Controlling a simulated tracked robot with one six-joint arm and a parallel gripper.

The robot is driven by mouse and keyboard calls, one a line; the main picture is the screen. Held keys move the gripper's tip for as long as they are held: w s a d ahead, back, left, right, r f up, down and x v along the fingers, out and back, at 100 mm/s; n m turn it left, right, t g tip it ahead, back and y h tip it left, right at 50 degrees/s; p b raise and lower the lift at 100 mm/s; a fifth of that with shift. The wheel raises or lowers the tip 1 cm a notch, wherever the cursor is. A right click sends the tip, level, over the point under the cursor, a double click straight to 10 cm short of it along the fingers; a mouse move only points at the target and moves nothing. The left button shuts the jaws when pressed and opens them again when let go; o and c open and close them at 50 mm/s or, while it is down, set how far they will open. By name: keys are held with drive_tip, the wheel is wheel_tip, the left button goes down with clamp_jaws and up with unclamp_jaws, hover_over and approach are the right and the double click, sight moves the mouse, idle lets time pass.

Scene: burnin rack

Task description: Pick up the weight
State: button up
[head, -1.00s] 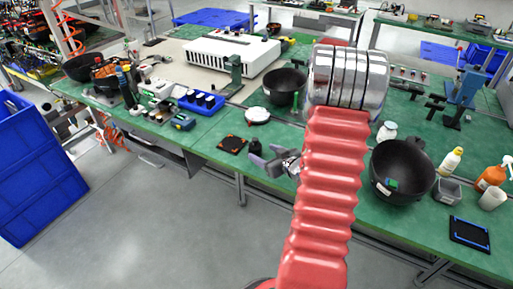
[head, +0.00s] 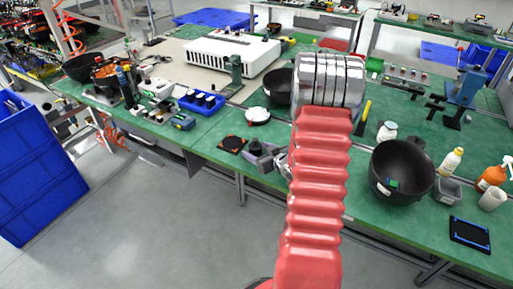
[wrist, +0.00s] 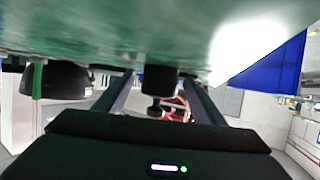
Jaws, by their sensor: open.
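The weight is a small black cylinder with a narrow neck and knob (wrist: 158,80). In the wrist view, where the green bench top is at the top of the picture, it lies between the two fingers of my gripper (wrist: 160,91). The fingers are apart, one on each side of it; I cannot tell whether either touches it. In the head view the weight (head: 256,147) stands near the front edge of the bench, and my gripper (head: 262,158) is at it, partly hidden by my red arm.
A large black bowl (head: 402,165) stands to the right. A blue tray (head: 203,102) is further left.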

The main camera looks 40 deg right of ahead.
drive_tip(key=shift+c, duration=0.3)
clamp_jaws()
idle(0.4)
